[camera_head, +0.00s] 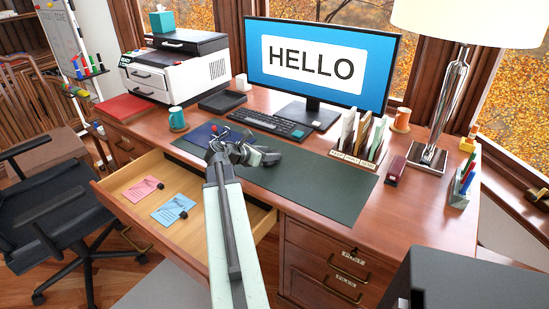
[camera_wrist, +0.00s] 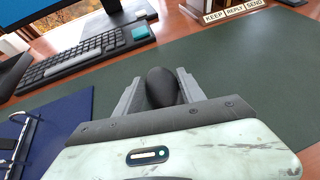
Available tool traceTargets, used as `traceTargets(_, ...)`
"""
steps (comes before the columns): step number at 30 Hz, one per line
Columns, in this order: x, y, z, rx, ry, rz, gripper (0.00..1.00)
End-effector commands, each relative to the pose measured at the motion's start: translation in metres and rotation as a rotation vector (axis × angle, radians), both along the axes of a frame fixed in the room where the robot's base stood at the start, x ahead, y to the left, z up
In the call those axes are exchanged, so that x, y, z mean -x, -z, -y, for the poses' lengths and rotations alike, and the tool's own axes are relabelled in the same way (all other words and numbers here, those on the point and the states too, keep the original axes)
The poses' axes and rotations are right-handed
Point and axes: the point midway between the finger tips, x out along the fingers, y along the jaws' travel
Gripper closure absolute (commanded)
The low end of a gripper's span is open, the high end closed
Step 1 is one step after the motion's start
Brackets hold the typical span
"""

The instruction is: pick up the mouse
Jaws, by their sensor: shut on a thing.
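The mouse (camera_wrist: 162,86) is a dark, rounded shape between the two grey fingers of my gripper (camera_wrist: 160,92) in the wrist view. My gripper is shut on it, with a finger on either side. The green desk mat (camera_head: 317,183) lies behind and around them. I cannot tell whether the mouse touches the mat or is just above it. In the head view my gripper (camera_head: 258,153) is over the mat, in front of the keyboard, and the arm hides part of the scene below it. The mouse is hard to make out there.
The keyboard (camera_head: 266,124) lies beyond my gripper, below the monitor (camera_head: 318,62). A blue folder (camera_wrist: 48,130) is at left. A letter holder (camera_head: 357,158) stands at right. An open drawer (camera_head: 133,180) holds pink and blue notes. The mat's right part is clear.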

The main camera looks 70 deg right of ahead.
Motion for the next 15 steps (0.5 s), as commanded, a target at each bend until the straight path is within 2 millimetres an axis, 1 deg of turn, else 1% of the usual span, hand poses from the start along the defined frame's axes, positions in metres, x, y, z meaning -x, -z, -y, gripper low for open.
traceTargets(5,0.000,0.000,0.000,0.000,0.001,0.000,1.00)
traceTargets(8,0.001,-0.005,0.000,0.000,0.001,0.000,1.00)
traceTargets(11,0.001,-0.016,0.000,0.000,0.001,0.000,1.00)
traceTargets(15,0.001,-0.043,0.000,0.000,0.001,0.000,1.00)
